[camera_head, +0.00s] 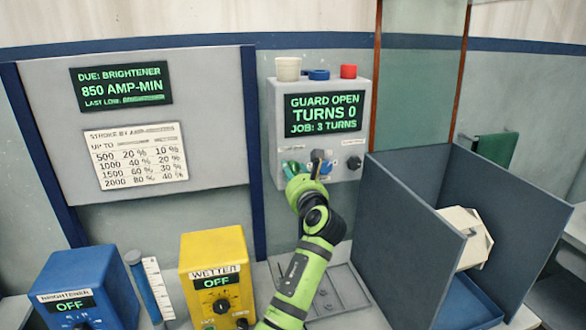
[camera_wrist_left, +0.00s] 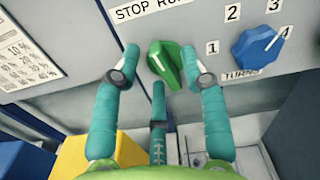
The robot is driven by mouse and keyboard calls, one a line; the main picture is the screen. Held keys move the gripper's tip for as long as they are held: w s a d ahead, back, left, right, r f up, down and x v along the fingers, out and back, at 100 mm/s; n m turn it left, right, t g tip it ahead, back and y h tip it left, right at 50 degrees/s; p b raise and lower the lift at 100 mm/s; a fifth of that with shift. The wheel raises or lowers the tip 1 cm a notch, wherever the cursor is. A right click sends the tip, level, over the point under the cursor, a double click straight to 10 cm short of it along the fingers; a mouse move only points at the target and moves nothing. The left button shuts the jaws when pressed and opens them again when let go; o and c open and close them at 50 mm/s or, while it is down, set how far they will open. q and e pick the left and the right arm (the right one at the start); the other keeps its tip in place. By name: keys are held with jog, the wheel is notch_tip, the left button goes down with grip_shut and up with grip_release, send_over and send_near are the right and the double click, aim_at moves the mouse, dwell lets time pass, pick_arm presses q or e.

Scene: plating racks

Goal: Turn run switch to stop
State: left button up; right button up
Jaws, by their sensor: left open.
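The run switch is a green knob (camera_wrist_left: 166,64) under the "STOP RU..." label in the left wrist view. Its grip bar slants from upper left to lower right. My left gripper (camera_head: 296,170) is open at the lower left of the grey control box (camera_head: 274,130). In the left wrist view two teal fingers stand either side of the knob, and a third is below it. I cannot tell whether any finger touches the knob. In the head view the gripper mostly hides the switch. My right gripper is not in view.
A blue turns dial (camera_wrist_left: 257,50) is right of the switch. The box screen (camera_head: 325,114) reads "Guard open, turns 0, job: 3 turns". A yellow wetter box (camera_head: 214,255) and a blue brightener box (camera_head: 115,285) stand left of my arm. A dark-walled enclosure (camera_head: 400,240) stands close on the right.

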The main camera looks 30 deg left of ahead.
pick_arm(q)
jog(key=shift+w+a, duration=0.2)
jog(key=shift+w, duration=0.05)
grip_shut()
jog(key=shift+s+f+n+b, duration=0.1)
jog(key=shift+n+b, duration=0.35)
jog(key=shift+n, duration=1.95)
grip_release()
